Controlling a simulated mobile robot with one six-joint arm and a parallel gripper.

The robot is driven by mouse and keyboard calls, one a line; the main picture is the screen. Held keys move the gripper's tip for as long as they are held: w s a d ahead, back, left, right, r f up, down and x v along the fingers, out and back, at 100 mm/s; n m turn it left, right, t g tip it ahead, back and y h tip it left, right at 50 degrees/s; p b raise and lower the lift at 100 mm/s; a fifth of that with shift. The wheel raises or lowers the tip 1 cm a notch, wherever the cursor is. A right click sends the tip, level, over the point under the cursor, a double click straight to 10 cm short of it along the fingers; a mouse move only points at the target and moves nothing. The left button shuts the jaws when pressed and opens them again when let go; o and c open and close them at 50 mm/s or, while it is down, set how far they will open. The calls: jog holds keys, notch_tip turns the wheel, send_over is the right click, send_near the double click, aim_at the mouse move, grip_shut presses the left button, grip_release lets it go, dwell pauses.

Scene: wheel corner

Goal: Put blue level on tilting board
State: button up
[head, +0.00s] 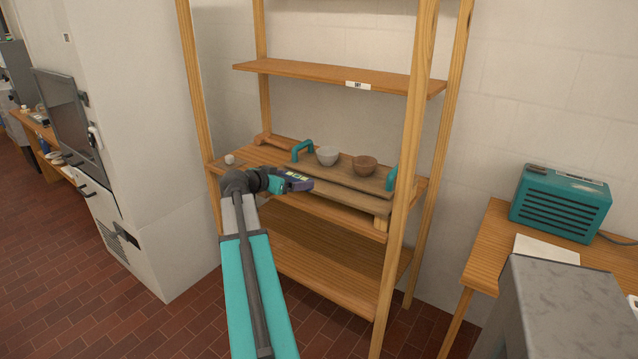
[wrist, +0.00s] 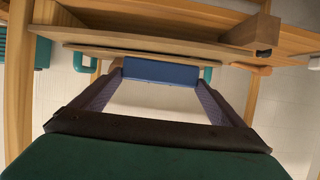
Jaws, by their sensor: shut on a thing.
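My gripper (head: 292,181) is shut on the blue level (wrist: 160,72), which lies across between the two purple fingertips in the wrist view (wrist: 162,85). In the head view, the level is small and partly covered by the fingers. The tilting board (head: 345,182) is a wooden board with teal handles (head: 303,149) on the shelf unit's middle level. It carries a pale bowl (head: 327,155) and a brown bowl (head: 364,166). My gripper is at the board's front left side in the head view. I cannot tell whether the level touches the board.
Wooden posts (head: 404,170) of the shelf unit stand around the board, and an upper shelf (head: 330,77) is above it. A small white ball (head: 229,159) lies at the shelf's left. A teal radio-like box (head: 561,202) stands on a table at right. The lower shelf (head: 320,265) is clear.

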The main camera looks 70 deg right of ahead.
jog(key=s+d+f+p, duration=0.1)
jog(key=s+d+p, duration=0.1)
jog(key=s+d, duration=0.4)
jog(key=shift+s+d, duration=0.4)
jog(key=shift+d, duration=0.65)
jog(key=shift+f+p, duration=0.75)
jog(key=shift+f, duration=1)
jog(key=o, duration=0.8)
jog(key=b+v, duration=0.2)
jog(key=v, duration=1)
jog(key=shift+b, duration=0.3)
